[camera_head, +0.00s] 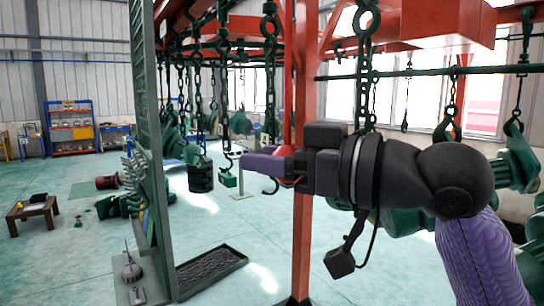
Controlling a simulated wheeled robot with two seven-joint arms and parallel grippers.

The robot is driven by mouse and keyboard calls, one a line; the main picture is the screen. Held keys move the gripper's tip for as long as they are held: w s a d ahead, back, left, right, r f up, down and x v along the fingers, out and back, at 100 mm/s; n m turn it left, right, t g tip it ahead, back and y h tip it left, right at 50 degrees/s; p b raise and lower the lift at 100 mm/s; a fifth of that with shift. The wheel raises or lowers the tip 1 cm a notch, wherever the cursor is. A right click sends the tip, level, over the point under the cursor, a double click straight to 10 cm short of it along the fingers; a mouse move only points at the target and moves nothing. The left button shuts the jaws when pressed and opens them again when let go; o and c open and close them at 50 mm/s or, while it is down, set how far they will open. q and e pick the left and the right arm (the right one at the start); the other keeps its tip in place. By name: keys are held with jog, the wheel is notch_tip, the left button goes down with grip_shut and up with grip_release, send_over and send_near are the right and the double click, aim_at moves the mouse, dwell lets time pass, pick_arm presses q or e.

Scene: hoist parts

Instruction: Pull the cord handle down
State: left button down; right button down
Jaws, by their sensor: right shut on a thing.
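My right gripper (262,164), with purple fingers, reaches in from the right in front of the red post. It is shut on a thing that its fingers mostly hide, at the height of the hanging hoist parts. A rounded red piece (287,151) shows at the base of the fingers; I cannot tell whether it is part of the cord handle. My left gripper is not in view.
A black cylinder (200,177) and a small green block (228,179) hang left of the gripper. The red post (302,235) stands close behind. A green slatted frame (150,120) rises at left. A dark tray (208,270) lies on the open floor.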

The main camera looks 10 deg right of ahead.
notch_tip(320, 180, down, 5)
jog(key=b, duration=0.3)
jog(key=shift+r, duration=0.2)
jog(key=shift+c, duration=1.1)
grip_release()
jog(key=b+v, duration=0.4)
jog(key=v, duration=0.6)
